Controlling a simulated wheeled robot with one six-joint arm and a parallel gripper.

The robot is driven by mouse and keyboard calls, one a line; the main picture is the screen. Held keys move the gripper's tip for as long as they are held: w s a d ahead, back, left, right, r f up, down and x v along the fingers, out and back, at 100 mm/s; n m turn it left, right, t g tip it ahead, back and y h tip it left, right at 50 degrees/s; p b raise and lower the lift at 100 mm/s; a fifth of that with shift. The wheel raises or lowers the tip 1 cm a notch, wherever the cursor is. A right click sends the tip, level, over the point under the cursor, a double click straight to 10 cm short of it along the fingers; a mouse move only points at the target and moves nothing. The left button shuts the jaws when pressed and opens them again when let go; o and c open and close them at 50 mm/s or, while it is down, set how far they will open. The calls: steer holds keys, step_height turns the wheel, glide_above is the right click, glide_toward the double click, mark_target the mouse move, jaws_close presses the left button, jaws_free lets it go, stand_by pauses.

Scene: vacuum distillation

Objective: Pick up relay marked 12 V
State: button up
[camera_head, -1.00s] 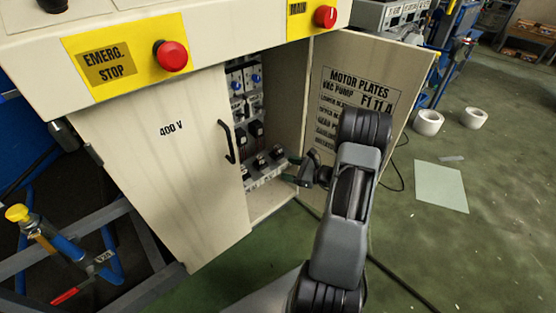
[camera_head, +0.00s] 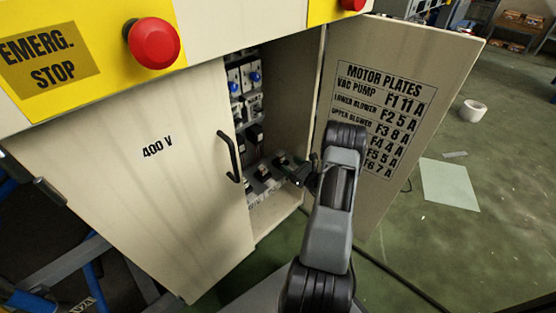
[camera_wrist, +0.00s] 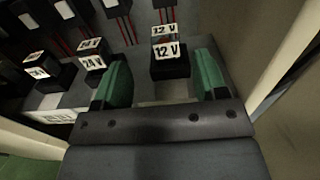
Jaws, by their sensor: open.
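The relay marked 12 V (camera_wrist: 170,69) is a dark block with a white label on top, on a grey strip in the cabinet. A second 12 V label (camera_wrist: 164,30) shows just behind it. My gripper (camera_wrist: 162,77) is open. Its two green fingers are to the left and right of the relay's near side, with gaps on both sides. Nothing is held. In the head view my gripper (camera_head: 303,176) is at the cabinet opening, partly hidden by my arm, and the relay cannot be made out.
Relays marked 24 V (camera_wrist: 94,72) stand left of my gripper, close to its left finger. The left cabinet door (camera_head: 150,200) is shut and has a black handle (camera_head: 230,157). The open right door (camera_head: 420,90) stands beside my arm. Red and black wires run behind the relays.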

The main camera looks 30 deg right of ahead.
mark_target(278, 153)
steer(key=w, duration=0.3)
steer(key=shift+b, duration=0.3)
steer(key=shift+w+a+b, duration=0.25)
steer(key=shift+w+b, duration=0.25)
steer(key=shift+w, duration=1)
steer(key=shift+w+a+b, duration=0.2)
steer(key=shift+w+b, duration=0.3)
steer(key=shift+w, duration=0.95)
steer(key=shift+r, duration=0.1)
steer(key=c, duration=1)
steer(key=shift+r, duration=0.1)
